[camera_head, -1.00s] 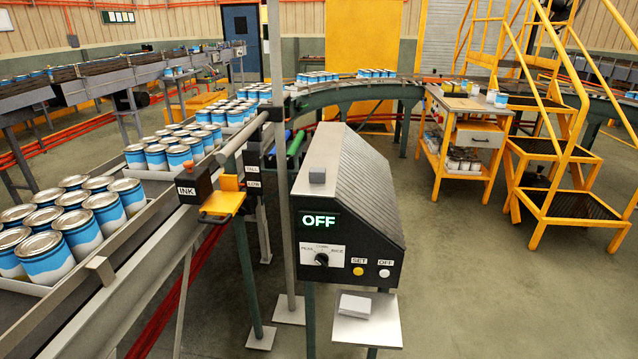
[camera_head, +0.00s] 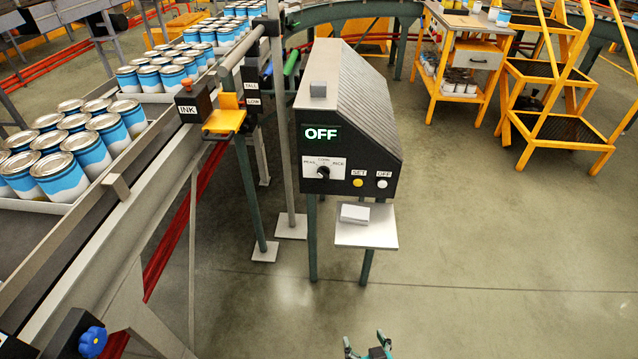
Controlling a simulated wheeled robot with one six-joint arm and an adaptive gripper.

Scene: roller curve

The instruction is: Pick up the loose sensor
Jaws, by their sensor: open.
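I cannot tell for sure which thing is the loose sensor. A small grey block (camera_head: 318,89) sits on top of the black control cabinet (camera_head: 345,155). A small white box (camera_head: 354,213) lies on the pale shelf (camera_head: 372,236) at the cabinet's front. Dark box-shaped units marked INK (camera_head: 187,109), TALL (camera_head: 251,84) and LOW (camera_head: 253,101) are mounted by the conveyor. My gripper (camera_head: 365,339) shows at the bottom edge, teal fingers apart and nothing between them, well in front of the shelf.
A conveyor (camera_head: 115,215) with trays of blue-and-white cans (camera_head: 62,175) runs along the left. A blue knob (camera_head: 93,341) is at bottom left. An orange workbench (camera_head: 462,60) and orange steps (camera_head: 560,125) stand at right. The floor (camera_head: 480,260) right of the cabinet is clear.

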